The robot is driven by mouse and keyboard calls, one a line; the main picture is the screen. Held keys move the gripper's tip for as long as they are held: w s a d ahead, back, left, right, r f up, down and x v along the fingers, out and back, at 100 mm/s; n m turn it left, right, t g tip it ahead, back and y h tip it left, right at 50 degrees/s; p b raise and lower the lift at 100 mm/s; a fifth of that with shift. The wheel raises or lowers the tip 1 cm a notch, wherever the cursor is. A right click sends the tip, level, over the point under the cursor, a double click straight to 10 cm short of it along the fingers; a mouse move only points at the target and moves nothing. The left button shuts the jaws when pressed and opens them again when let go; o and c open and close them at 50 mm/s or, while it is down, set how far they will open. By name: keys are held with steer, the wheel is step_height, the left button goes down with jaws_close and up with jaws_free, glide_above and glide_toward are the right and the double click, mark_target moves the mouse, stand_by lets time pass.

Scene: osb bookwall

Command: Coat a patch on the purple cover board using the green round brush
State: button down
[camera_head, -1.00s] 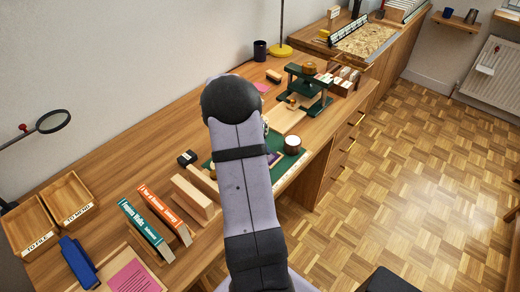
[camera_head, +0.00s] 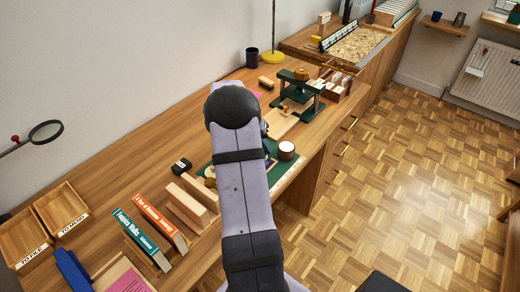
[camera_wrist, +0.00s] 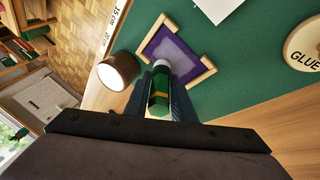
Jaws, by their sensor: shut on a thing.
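In the wrist view my gripper (camera_wrist: 161,82) is shut on the green round brush (camera_wrist: 159,102), which has a yellow band and a pale tip. The brush points away from the camera, toward the purple cover board (camera_wrist: 172,52). The board lies on a green mat (camera_wrist: 235,95) between light wooden corner pieces. The brush tip overlaps the board's near edge in the picture; I cannot tell whether it touches. In the head view my own arm hides the gripper, the brush and most of the board.
A brown pot (camera_wrist: 119,72) with white contents stands left of the brush; it also shows in the head view (camera_head: 286,150). A round piece marked GLUE (camera_wrist: 304,44) lies right. Wooden blocks (camera_head: 187,205), books (camera_head: 145,235) and a green press (camera_head: 299,85) flank the mat.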

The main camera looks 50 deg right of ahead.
steer(key=shift+r, duration=0.1)
steer(key=shift+r+p, duration=1.85)
steer(key=shift+r, duration=1.05)
steer(key=shift+r+p, duration=0.95)
steer(key=shift+r, duration=0.6)
